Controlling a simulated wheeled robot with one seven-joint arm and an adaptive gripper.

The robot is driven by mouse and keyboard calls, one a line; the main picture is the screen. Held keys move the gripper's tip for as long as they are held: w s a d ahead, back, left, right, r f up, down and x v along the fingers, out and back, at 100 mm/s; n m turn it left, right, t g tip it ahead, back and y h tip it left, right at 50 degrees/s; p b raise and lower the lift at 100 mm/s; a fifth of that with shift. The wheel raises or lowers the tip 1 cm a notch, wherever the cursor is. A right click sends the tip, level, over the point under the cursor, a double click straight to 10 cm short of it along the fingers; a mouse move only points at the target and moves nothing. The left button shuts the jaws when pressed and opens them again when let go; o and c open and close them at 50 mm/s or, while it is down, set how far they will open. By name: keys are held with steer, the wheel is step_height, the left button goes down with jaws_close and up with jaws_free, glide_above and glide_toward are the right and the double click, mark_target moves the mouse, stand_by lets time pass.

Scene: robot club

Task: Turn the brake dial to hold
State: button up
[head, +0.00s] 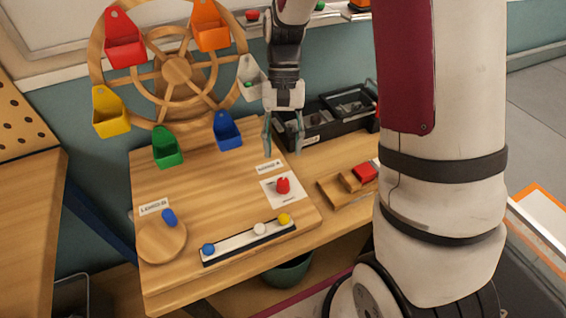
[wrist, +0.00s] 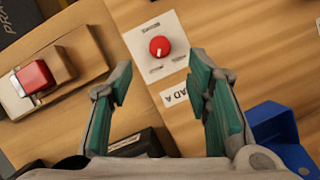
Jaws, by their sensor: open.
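The brake dial (head: 283,185) is a small red knob on a white labelled plate (head: 270,192) on the wooden board. In the wrist view the red knob (wrist: 159,47) shows a white pointer mark toward the lower edge of the picture; the plate's lettering is too small to read surely. My gripper (head: 283,148) is open and empty, pointing down above the board, behind the dial in the head view. In the wrist view its teal-padded fingers (wrist: 160,85) are apart, and the dial lies beyond them, between their lines. Nothing touches the dial.
A wooden wheel (head: 176,69) with coloured buckets stands behind. A blue bucket (head: 228,131) hangs left of my gripper. A black organiser (head: 320,122) lies to the right, and a red block (head: 365,172) sits on a wooden base. A slider strip (head: 248,241) lies in front.

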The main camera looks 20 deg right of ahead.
steer(key=v, duration=0.3)
steer(key=shift+r, duration=0.2)
stand_by(0.3)
steer(key=s+a+r+n+t+h+p, duration=0.1)
steer(key=s+r+n+t+p, duration=0.4)
steer(key=s+r, duration=1.6)
steer(key=s+t+h+p, duration=0.1)
steer(key=s+t+p, duration=0.1)
steer(key=t, duration=0.1)
steer(key=shift+a, duration=0.4)
